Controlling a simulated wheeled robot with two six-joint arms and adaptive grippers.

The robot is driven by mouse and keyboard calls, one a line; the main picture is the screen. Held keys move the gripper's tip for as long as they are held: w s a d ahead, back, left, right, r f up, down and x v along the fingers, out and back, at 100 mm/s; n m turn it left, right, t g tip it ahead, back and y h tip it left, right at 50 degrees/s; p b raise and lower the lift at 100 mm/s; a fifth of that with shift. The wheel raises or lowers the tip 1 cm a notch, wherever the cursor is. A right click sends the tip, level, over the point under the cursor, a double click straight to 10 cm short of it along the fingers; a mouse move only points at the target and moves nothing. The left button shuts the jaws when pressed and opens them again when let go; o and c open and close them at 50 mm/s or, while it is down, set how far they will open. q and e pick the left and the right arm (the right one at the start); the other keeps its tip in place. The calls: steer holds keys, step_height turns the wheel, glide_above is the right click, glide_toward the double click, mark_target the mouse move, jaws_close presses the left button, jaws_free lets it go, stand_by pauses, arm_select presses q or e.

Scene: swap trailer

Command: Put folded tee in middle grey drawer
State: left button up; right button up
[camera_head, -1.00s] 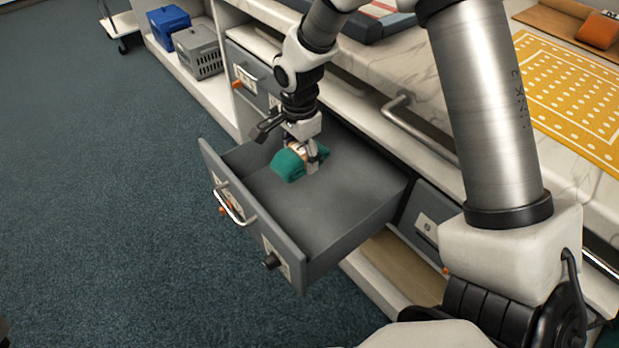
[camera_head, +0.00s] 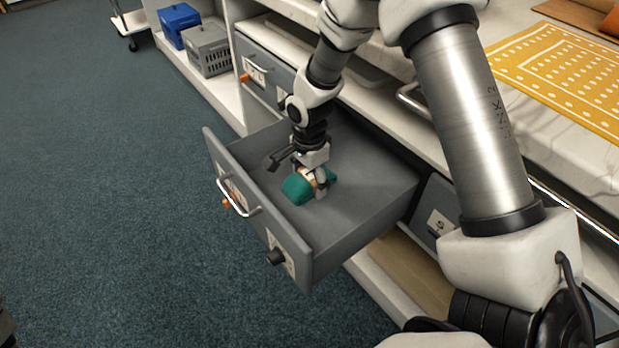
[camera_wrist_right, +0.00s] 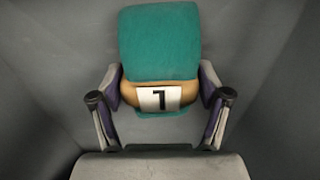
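The folded tee (camera_head: 298,189) is a teal bundle with a tan band, inside the open grey drawer (camera_head: 361,210) in the head view. In the right wrist view the tee (camera_wrist_right: 160,45) shows a white label with a "1" on its band. My right gripper (camera_head: 320,187) reaches down into the drawer with its fingers on both sides of the tee. In the wrist view the finger pads (camera_wrist_right: 160,98) press against the band's sides. Whether the tee touches the drawer floor is hard to tell. My left gripper is out of view.
Closed grey drawers flank the open one, left (camera_head: 262,72) and right (camera_head: 437,222). A blue crate (camera_head: 178,22) and a grey crate (camera_head: 208,48) stand on a low shelf at the back left. A yellow dotted mat (camera_head: 565,75) lies on the counter.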

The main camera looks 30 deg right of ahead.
mark_target(309, 175)
steer(key=shift+r, duration=0.1)
step_height(309, 175, up, 12)
steer(key=p, duration=0.5)
steer(key=shift+r, duration=0.1)
stand_by(1.0)
